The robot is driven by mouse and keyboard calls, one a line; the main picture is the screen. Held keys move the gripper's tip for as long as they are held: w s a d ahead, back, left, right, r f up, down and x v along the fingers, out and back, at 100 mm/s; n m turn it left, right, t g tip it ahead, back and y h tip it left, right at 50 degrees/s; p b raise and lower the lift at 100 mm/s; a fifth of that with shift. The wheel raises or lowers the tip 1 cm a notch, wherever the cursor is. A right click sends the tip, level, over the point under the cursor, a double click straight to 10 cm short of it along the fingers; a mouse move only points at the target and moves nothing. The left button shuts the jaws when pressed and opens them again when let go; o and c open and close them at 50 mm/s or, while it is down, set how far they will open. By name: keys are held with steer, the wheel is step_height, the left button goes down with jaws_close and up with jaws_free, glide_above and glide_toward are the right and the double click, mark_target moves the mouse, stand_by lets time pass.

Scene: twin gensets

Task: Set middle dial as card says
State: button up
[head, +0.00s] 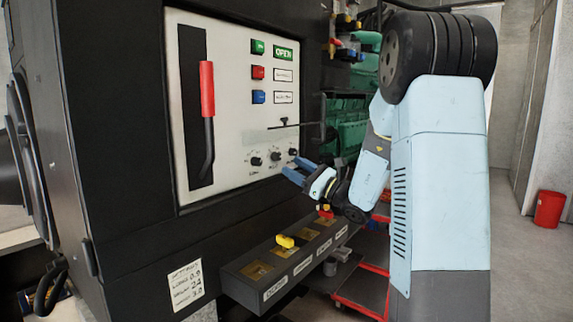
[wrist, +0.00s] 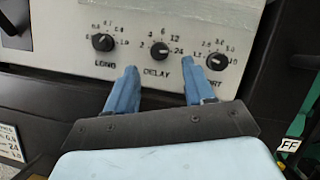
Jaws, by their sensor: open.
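The middle dial, marked DELAY (wrist: 159,51), is a black knob on the pale panel, with 2, 6, 12 and 24 around it. In the head view it is the middle knob (head: 275,156) of three. Its pointer is too small to read surely. My gripper (wrist: 159,67) is open and empty, its blue fingertips just below the dial on either side; contact is not visible. In the head view my gripper (head: 296,168) is at the panel's lower right. The card (head: 186,286) is on the black cabinet front; its middle line looks like 24. It shows partly in the wrist view (wrist: 9,146).
The LONG dial (wrist: 103,42) and the right dial (wrist: 218,62) flank the middle one, the right one close to a finger. Below the panel a dark ledge (head: 240,287) juts out with yellow and red pieces. A red-handled lever (head: 207,90) stands at left.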

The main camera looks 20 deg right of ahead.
steer(key=v, duration=0.9)
steer(key=shift+a, duration=0.15)
steer(key=s+a+f+n+g+h, duration=0.2)
steer(key=s+a+n+g, duration=1.05)
steer(key=s+a, duration=0.4)
steer(key=s+f+n+g+h, duration=0.2)
steer(key=s+n+h, duration=0.3)
steer(key=s+h, duration=0.15)
steer(key=s+d+r+n+t+h, duration=0.2)
steer(key=s+d+n+t+h, duration=0.2)
steer(key=d+h, duration=0.3)
steer(key=shift+s+d+n, duration=0.55)
steer(key=shift+n, duration=0.3)
steer(key=shift+c, duration=0.5)
